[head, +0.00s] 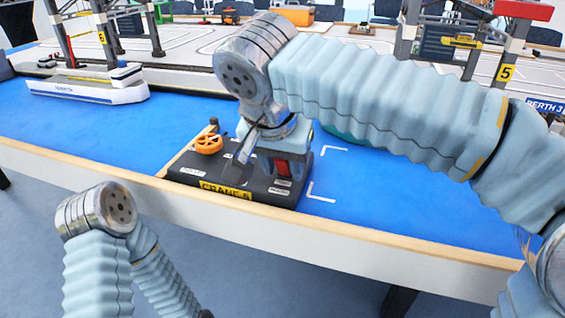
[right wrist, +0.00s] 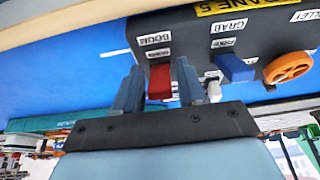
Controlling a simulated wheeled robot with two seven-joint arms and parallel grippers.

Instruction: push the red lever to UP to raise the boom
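The red lever (right wrist: 160,82) stands on the dark control box (head: 225,181) marked CRANE 5. It shows just below the BOOM label (right wrist: 154,39) in the right wrist view. My right gripper (right wrist: 158,86) has one finger on each side of the red lever, close against it, and appears shut on it. In the head view the red lever (head: 283,168) is partly covered by the right gripper (head: 284,157), which reaches down from above. The small labels by the lever are too blurred to read. My left gripper is not in view; only my left arm shows, low at the left.
A blue lever (right wrist: 236,68) under the GRAB label and an orange wheel (right wrist: 288,68) sit beside the red lever on the box. The blue table top (head: 400,198) is clear right of the box. A model ship (head: 88,88) and gantry cranes stand farther back.

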